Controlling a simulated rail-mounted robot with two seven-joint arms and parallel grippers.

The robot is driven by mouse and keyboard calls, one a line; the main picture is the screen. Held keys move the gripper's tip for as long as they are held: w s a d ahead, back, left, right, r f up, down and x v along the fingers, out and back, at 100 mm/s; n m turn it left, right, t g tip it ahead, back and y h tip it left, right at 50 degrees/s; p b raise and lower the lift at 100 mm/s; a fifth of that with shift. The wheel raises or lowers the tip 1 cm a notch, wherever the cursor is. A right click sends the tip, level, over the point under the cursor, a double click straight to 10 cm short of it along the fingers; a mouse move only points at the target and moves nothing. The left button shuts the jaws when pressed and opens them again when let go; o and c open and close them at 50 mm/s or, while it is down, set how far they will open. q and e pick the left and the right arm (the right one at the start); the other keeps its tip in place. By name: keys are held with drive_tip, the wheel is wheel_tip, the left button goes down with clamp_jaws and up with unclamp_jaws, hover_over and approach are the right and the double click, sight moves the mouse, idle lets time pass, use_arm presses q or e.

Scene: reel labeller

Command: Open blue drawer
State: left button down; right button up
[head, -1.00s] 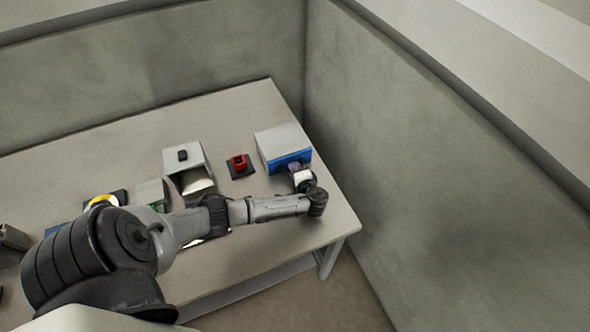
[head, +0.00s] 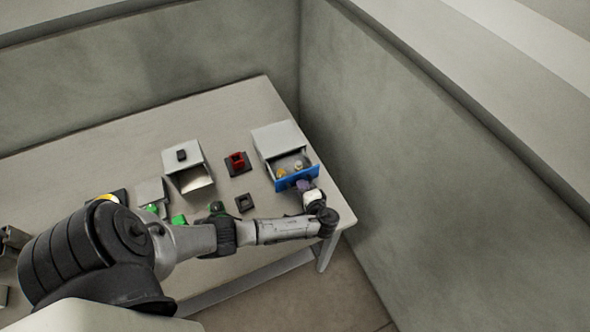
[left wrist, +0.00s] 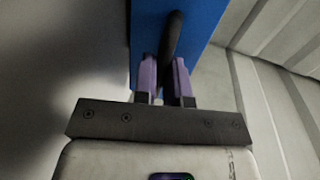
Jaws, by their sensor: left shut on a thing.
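The blue drawer (head: 297,178) is pulled out of its light grey cabinet (head: 277,137) at the right end of the table. Small yellowish and pale items lie inside it. My left gripper (head: 304,186) is at the drawer's front. In the left wrist view the purple fingers of my left gripper (left wrist: 166,82) are shut on the dark bar handle (left wrist: 173,38) of the blue front (left wrist: 201,25). My right gripper is not in view.
A red object on a dark base (head: 237,162) stands left of the cabinet. A grey box with an open front (head: 187,165) stands further left. A small dark square piece (head: 244,203) lies near my left arm. Walls stand behind and right of the table (head: 237,99).

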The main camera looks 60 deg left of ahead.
use_arm(q)
drive_tip(key=shift+f+v, duration=0.25)
drive_tip(key=shift+v, duration=0.9)
drive_tip(key=shift+d, duration=0.1)
drive_tip(key=c, duration=1.5)
unclamp_jaws()
drive_tip(key=shift+o, duration=0.6)
drive_tip(key=shift+d, duration=0.15)
drive_tip(key=shift+o, duration=1)
